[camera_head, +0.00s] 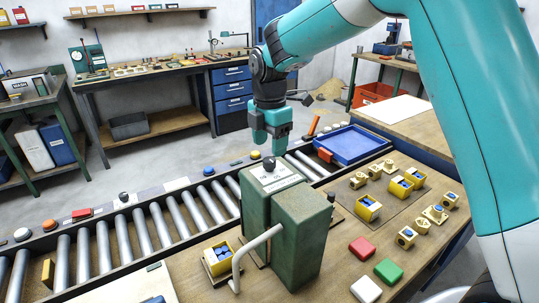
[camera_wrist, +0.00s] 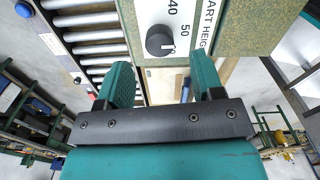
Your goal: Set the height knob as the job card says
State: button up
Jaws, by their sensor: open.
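The height knob (camera_wrist: 160,41) is round and black, on a pale label panel (camera_wrist: 200,14) reading "40", "50" and part of "ART HEIGHT". A white mark shows on its lower right side; its exact setting is unclear. In the head view the knob (camera_head: 269,164) sits on top of the green machine (camera_head: 297,240). My gripper (camera_head: 271,137) is open and points down above the knob, apart from it. In the wrist view its two fingers (camera_wrist: 164,80) stand apart with nothing between them, the knob beyond their tips. I can make out no readable job card.
A roller conveyor (camera_head: 130,238) runs behind the machine. A bent grey handle (camera_head: 257,247) sticks out at the machine's left front. Yellow blocks (camera_head: 368,208) and red, green and white pieces (camera_head: 388,271) lie on the bench to the right. A blue tray (camera_head: 352,146) stands behind.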

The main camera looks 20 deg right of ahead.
aim_at(270, 159)
jog(key=shift+f+p, duration=0.3)
jog(key=shift+f, duration=2.1)
jog(key=c, duration=0.9)
